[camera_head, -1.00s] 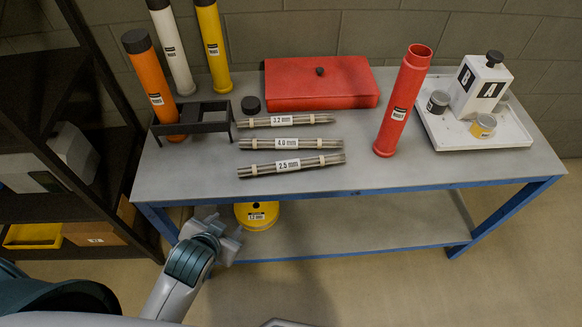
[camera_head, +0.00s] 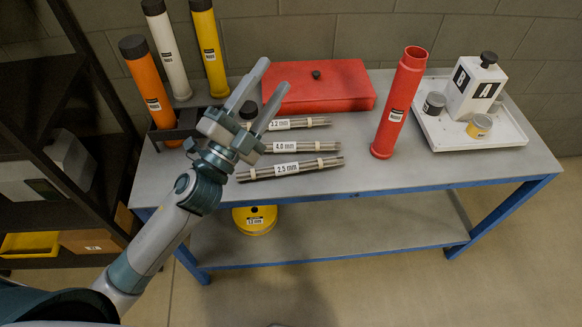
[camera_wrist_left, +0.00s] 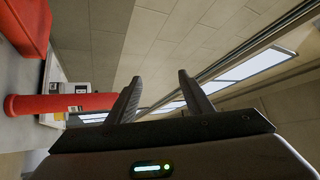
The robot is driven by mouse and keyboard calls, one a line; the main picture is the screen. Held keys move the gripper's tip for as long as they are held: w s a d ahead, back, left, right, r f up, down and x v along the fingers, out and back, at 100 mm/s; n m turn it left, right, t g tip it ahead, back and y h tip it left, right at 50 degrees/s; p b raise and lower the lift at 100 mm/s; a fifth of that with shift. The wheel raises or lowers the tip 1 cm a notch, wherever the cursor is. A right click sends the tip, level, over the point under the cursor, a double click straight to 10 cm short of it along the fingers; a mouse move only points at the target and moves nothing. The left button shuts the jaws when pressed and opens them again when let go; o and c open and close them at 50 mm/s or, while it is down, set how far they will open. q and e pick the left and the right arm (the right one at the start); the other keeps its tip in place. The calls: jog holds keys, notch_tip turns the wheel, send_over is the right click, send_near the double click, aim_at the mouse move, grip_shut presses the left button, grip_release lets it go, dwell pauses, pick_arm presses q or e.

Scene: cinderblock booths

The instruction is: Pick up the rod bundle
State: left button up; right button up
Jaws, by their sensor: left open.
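Three rod bundles lie side by side on the grey table: the 3.2 mm bundle (camera_head: 301,123) at the back, the 4.0 mm bundle (camera_head: 287,147) in the middle, the 2.5 mm bundle (camera_head: 290,168) in front. My left gripper (camera_head: 256,92) is open and empty, raised above the left part of the table with its fingers pointing up. It hides the left ends of the 3.2 mm and 4.0 mm bundles. In the left wrist view, the open fingers (camera_wrist_left: 158,98) have nothing between them. My right gripper is not in view.
An open red tube (camera_head: 397,105) stands right of the bundles; it also shows in the wrist view (camera_wrist_left: 65,104). A red box (camera_head: 330,88) lies behind. Orange (camera_head: 148,85), white (camera_head: 168,50) and yellow (camera_head: 208,50) tubes stand at left. A white tray (camera_head: 495,140) is at right.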

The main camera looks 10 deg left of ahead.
pick_arm(q)
jog(key=s+d+r+m+g+h, duration=0.1)
jog(key=s+d+m+g+h, duration=0.2)
jog(key=d+m+g+h, duration=0.65)
jog(key=s+d+r+m+g+h, duration=0.15)
jog(key=s+m+g, duration=0.4)
jog(key=m, duration=0.85)
notch_tip(320, 180, down, 8)
jog(key=w+a+f+m+g+y, duration=0.1)
jog(key=w+a+m+g+y, duration=0.1)
jog(key=m+g+y, duration=0.35)
jog(key=w+a+f+m+y, duration=0.1)
jog(key=w+a+f+y, duration=0.1)
jog(key=a+y, duration=0.3)
jog(key=w+a+f+t+y, duration=0.1)
jog(key=w+a+f+y, duration=0.2)
jog(key=a, duration=0.9)
jog(key=f+y, duration=0.1)
jog(key=y, duration=0.1)
jog(key=shift+w+a+m+y, duration=0.3)
jog(key=shift+a+m+y, duration=0.05)
jog(key=shift+m, duration=0.05)
